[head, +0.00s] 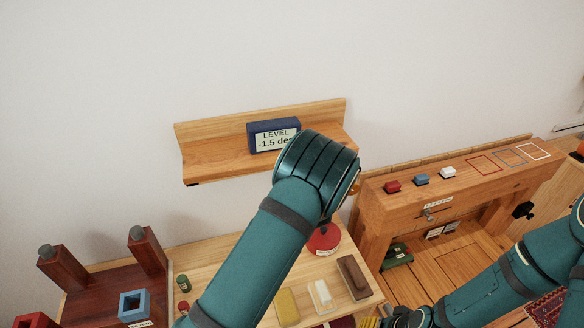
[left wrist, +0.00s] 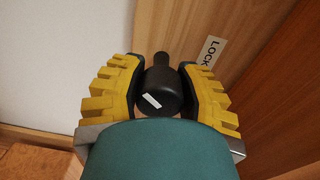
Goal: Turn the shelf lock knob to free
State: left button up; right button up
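The wooden wall shelf (head: 215,163) carries a blue level display (head: 274,135) reading about -1.5 deg. In the left wrist view, the black lock knob (left wrist: 160,92) with a white mark sits between the yellow fingers of my left gripper (left wrist: 162,88). The dark pads appear to touch the knob on both sides. A label starting "LOCK" (left wrist: 211,52) is beside it, partly hidden by the right finger. In the head view my left arm covers the knob and nearly all of that gripper. My right gripper (head: 402,318) is at the bottom edge, partly cut off.
A wooden bench (head: 375,215) with red, blue and white blocks stands to the right. Below the shelf is a light board (head: 225,265) with a red round item (head: 324,240) and several small blocks. A dark red stand with posts (head: 95,285) is at lower left.

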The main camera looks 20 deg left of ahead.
pick_arm(q)
jog(key=o, duration=0.4)
jog(key=shift+o, duration=0.2)
jog(key=shift+d, duration=0.1)
jog(key=v, duration=1.2)
